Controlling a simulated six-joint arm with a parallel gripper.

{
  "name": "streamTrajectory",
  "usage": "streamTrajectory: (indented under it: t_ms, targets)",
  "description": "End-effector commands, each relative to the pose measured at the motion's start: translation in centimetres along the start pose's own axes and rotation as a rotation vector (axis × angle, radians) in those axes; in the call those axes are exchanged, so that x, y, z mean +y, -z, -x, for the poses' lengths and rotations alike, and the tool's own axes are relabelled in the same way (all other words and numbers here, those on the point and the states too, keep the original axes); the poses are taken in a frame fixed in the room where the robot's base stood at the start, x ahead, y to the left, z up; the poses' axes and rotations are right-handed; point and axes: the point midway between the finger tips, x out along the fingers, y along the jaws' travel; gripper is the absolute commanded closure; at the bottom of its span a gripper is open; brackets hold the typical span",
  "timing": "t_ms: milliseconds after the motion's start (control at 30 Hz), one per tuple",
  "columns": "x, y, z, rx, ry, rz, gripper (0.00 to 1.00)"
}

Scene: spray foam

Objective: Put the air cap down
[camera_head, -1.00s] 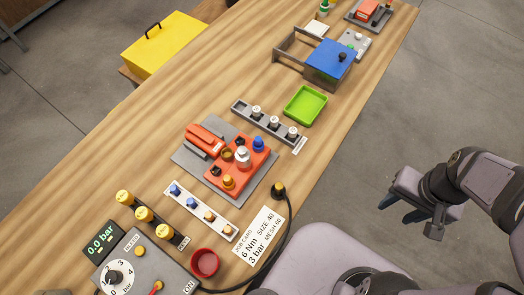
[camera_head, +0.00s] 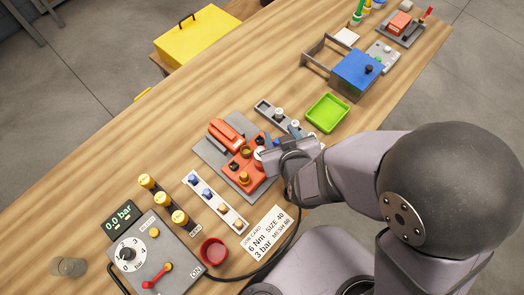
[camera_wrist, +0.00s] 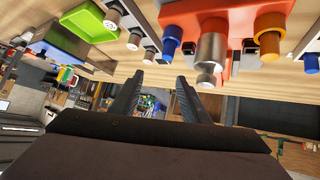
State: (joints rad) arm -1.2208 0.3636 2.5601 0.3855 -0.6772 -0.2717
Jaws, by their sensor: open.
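No piece is marked as the air cap, so I cannot tell which it is. A silver cylinder with a rounded end (camera_wrist: 211,52) stands on the orange block (camera_head: 247,180); in the head view it is mostly hidden by my gripper. Silver-white caps stand in a dark grey rack (camera_head: 263,106), and they also show in the wrist view (camera_wrist: 112,18). My gripper (camera_wrist: 157,86) is open, with nothing between its fingers. Its right finger is close to the silver cylinder; I cannot tell whether they touch. In the head view my gripper (camera_head: 283,148) is at the block's right side.
Blue (camera_wrist: 171,45) and yellow (camera_wrist: 269,45) knobs flank the silver cylinder. A green tray (camera_head: 327,113) lies behind the rack. A white strip (camera_head: 215,202) with small pieces, a red cup (camera_head: 213,252) and a job card (camera_head: 265,230) lie in front.

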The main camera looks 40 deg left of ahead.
Motion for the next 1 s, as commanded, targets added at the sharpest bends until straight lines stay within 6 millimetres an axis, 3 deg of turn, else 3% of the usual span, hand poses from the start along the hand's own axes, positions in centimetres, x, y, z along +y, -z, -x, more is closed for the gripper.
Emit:
streamTrajectory:
  t_ms: [100,300,700,1000]
  targets:
    - [-3.9,1.3,0.6,0.091,0.036,0.089,0.58]
    - [-5.7,-0.8,0.3,0.176,-0.044,-0.087,0.58]
    - [-6.2,-2.1,2.0,0.324,-0.135,-0.223,0.58]
    - [-6.0,-1.9,1.2,0.330,-0.140,-0.232,0.58]
